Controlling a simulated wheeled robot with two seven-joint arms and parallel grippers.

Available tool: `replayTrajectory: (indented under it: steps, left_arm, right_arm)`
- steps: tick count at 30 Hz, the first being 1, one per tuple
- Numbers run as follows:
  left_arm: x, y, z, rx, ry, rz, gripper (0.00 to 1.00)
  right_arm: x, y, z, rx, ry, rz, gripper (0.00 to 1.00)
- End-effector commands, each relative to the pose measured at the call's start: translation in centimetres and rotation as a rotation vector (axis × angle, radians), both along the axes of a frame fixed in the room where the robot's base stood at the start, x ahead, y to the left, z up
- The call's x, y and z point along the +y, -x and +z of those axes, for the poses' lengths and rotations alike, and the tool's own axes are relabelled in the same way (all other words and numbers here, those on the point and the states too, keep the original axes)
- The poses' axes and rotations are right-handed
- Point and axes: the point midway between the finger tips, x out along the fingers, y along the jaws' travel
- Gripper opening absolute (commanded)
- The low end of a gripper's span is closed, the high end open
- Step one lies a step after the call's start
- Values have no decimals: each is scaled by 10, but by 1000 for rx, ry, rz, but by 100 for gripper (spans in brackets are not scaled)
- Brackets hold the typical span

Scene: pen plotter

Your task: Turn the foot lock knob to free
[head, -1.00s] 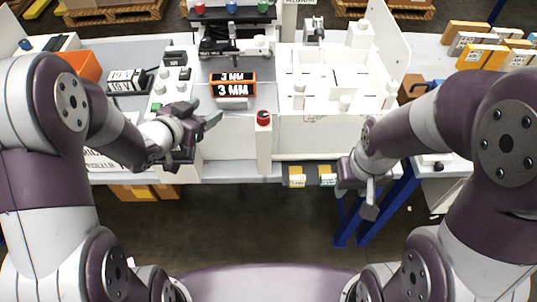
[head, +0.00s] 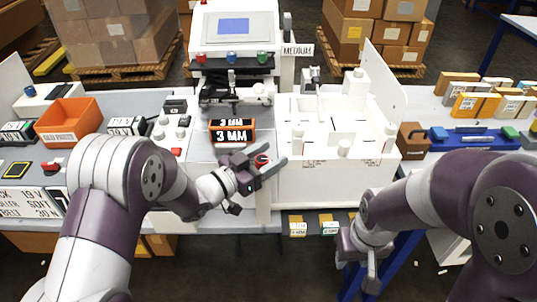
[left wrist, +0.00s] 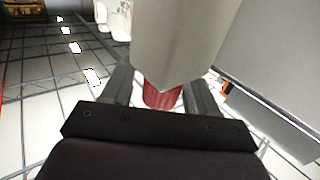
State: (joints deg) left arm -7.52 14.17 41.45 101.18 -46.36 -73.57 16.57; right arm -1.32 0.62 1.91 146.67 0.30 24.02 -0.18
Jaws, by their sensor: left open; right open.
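The foot lock knob is a red knob (head: 262,160) on a narrow white post (head: 263,200) at the front edge of the bench, left of the white walled box. My left gripper (head: 276,152) is open, with its fingers around or just over the knob and partly hiding it. In the left wrist view the red knob (left wrist: 162,96) shows between the two spread fingers (left wrist: 160,88), below a pale block that covers part of it. Whether the fingers touch it I cannot tell. My right gripper (head: 371,268) hangs open and empty below the bench front.
The white walled box (head: 330,185) stands right of the post. A black "3 MM" block (head: 232,131) lies behind my left gripper. A panel with grey knobs (head: 172,138) and an orange bin (head: 68,121) are to the left. A blue tool case (head: 470,138) is at right.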

Motion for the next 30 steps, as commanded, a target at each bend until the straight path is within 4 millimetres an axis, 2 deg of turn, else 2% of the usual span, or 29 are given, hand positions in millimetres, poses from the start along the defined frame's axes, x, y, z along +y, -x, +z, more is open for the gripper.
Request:
replayTrajectory:
  steps: [8, 9, 13, 14, 23, 30]
  left_arm:
    - [-2, -2, 0, 1, 0, 1, 59]
    - [-2, -2, 0, 1, -1, 1, 55]
    - [-2, -2, 0, 1, -1, 1, 13]
    - [-2, -2, 0, 1, -1, 1, 7]
    - [-2, -2, -1, -2, -1, 27, 8]
    - [-1, -3, -2, -1, 0, 150, 8]
  right_arm:
    - [0, 0, 0, 0, 0, 0, 43]
    - [0, 0, 0, 0, 0, 0, 43]
    - [0, 0, 0, 0, 0, 0, 43]
    - [0, 0, 0, 0, 0, 0, 43]
    - [0, 0, -3, 0, 0, 0, 43]
    - [0, 0, -13, 0, 0, 0, 43]
